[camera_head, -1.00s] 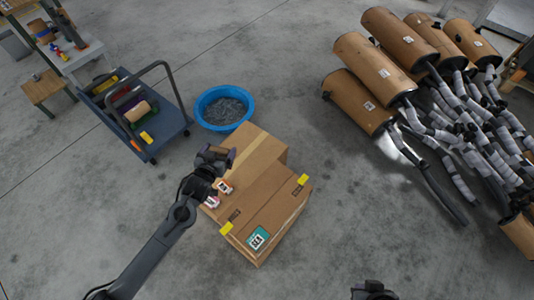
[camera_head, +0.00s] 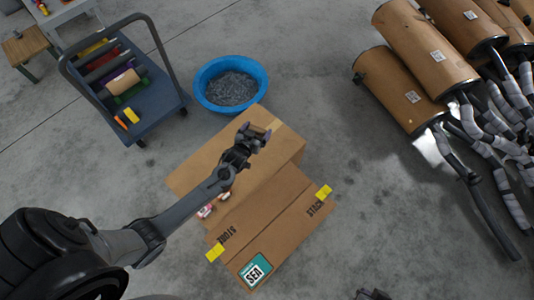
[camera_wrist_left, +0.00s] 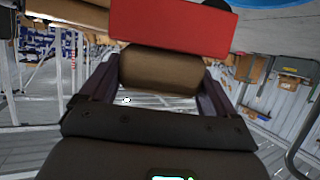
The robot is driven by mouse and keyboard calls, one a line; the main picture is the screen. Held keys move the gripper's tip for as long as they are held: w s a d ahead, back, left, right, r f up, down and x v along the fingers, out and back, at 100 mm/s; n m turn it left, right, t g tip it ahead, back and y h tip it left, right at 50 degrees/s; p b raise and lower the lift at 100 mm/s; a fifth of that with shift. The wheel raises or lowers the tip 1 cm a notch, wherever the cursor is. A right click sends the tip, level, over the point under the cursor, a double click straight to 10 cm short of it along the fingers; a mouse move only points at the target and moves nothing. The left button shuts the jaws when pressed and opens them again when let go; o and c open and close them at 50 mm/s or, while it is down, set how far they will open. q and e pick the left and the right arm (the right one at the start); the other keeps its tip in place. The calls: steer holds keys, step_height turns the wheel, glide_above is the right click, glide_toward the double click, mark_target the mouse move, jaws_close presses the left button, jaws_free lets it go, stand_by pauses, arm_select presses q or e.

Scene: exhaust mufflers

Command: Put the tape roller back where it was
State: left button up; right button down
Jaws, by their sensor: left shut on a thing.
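My left gripper (camera_head: 257,134) is above the far part of the cardboard box (camera_head: 280,215). It is shut on the tape roller, whose brown roll (camera_wrist_left: 160,70) sits between the two fingers in the left wrist view, with a red part (camera_wrist_left: 172,25) beyond it. In the head view only a small brown bit of the tape roller (camera_head: 259,128) shows between the fingers. A dark piece at the bottom edge of the head view (camera_head: 373,294) looks like my right gripper, mostly cut off.
Two small items, one red-and-white (camera_head: 205,211) and one orange-and-white (camera_head: 223,196), lie on the box beside my left arm. A blue tub (camera_head: 256,74) and a blue cart (camera_head: 150,105) stand beyond. Mufflers (camera_head: 425,50) lie at right. Bare floor lies between.

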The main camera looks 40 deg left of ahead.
arm_select(q)
steer(key=f+b, duration=0.1)
steer(key=f, duration=0.1)
steer(key=s+f+b, duration=0.1)
steer(key=f, duration=0.1)
steer(key=d+f+b, duration=0.1)
steer(key=f, duration=0.1)
steer(key=shift+s+d+f+b, duration=0.1)
steer(key=shift+s+b, duration=0.2)
steer(key=shift+b, duration=0.05)
steer(key=shift+f, duration=0.3)
steer(key=f+b, duration=0.2)
steer(key=f, duration=0.1)
steer(key=f+b, duration=0.2)
steer(key=f, duration=0.1)
steer(key=f+b, duration=0.2)
steer(key=f, duration=0.1)
steer(key=shift+w+a+f+b, duration=0.2)
steer(key=shift+w+f+b, duration=0.1)
steer(key=shift+b, duration=0.1)
arm_select(e)
step_height(320, 180, down, 12)
steer(key=shift+s+d, duration=0.3)
steer(key=shift+s, duration=0.05)
arm_select(q)
steer(key=shift+s, duration=0.1)
arm_select(e)
steer(key=shift+f, duration=0.1)
arm_select(q)
steer(key=shift+f, duration=0.1)
